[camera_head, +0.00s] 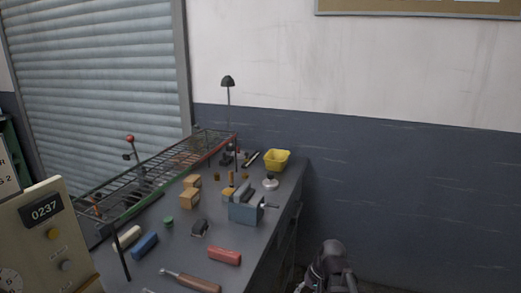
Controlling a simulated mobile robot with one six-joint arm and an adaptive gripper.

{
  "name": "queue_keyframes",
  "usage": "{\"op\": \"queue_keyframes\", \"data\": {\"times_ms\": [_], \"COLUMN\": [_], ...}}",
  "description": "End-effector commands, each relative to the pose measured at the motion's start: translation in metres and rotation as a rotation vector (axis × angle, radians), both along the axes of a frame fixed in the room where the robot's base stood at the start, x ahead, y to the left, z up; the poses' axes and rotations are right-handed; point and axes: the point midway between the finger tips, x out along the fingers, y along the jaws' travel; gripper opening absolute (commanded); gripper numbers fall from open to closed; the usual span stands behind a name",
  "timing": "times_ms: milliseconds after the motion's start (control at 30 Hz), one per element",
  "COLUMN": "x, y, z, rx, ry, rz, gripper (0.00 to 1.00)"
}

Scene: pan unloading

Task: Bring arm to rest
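My arm (328,262) shows as a dark, rounded shape at the bottom edge, right of the workbench and apart from it. Its lower part is cut off by the frame. I cannot make out the fingertips of my gripper clearly, so I cannot tell whether it is open or shut, or whether it holds anything.
The workbench (225,262) carries a vise (245,209), a yellow bin (276,160), small boxes (189,199), a red block (224,256), a blue block (145,245) and a wire rack (160,170). A panel (45,235) stands at lower left.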

Motion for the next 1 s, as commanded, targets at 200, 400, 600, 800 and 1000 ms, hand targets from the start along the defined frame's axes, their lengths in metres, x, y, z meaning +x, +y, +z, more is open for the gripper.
{"op": "queue_keyframes", "data": {"times_ms": [200, 400, 600, 800, 1000], "x": [-0.024, -0.039, -0.043, -0.043, -0.043], "y": [-0.015, -0.028, -0.034, -0.034, -0.033], "z": [-0.007, -0.010, 0.002, 0.020, 0.043], "rx": [-0.165, -0.276, -0.329, -0.327, -0.326], "ry": [0.001, 0.005, 0.010, 0.009, 0.009], "rz": [0.090, 0.152, 0.179, 0.178, 0.177], "gripper": [0.55, 0.55, 0.55, 0.55, 0.55]}}
